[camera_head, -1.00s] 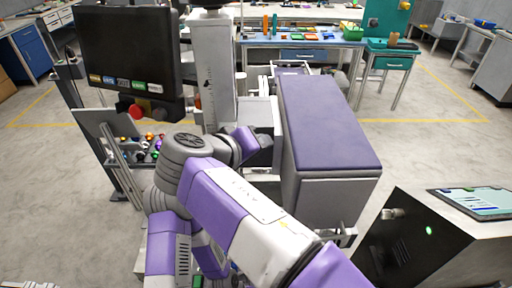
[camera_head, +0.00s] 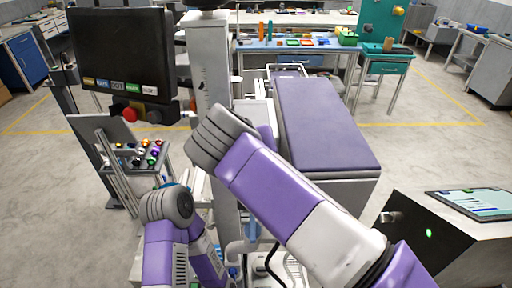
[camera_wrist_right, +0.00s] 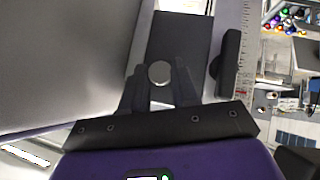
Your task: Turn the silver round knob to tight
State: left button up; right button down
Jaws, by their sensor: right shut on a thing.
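In the head view, my right arm hides the knob and the right gripper. My left gripper is not in view; only parts of the left arm show at the lower left.
A purple-topped padded box (camera_head: 322,125) stands beside the white column (camera_head: 209,70). A dark monitor (camera_head: 123,55) hangs at left, above a tray of coloured knobs (camera_head: 133,161). Open floor lies between.

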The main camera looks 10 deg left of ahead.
jog(key=c, duration=0.8)
grip_release()
jog(key=shift+c, duration=0.2)
jog(key=p+v, duration=0.1)
jog(key=v, duration=0.6)
jog(key=shift+s+r+p, duration=0.2)
jog(key=shift+p, duration=0.2)
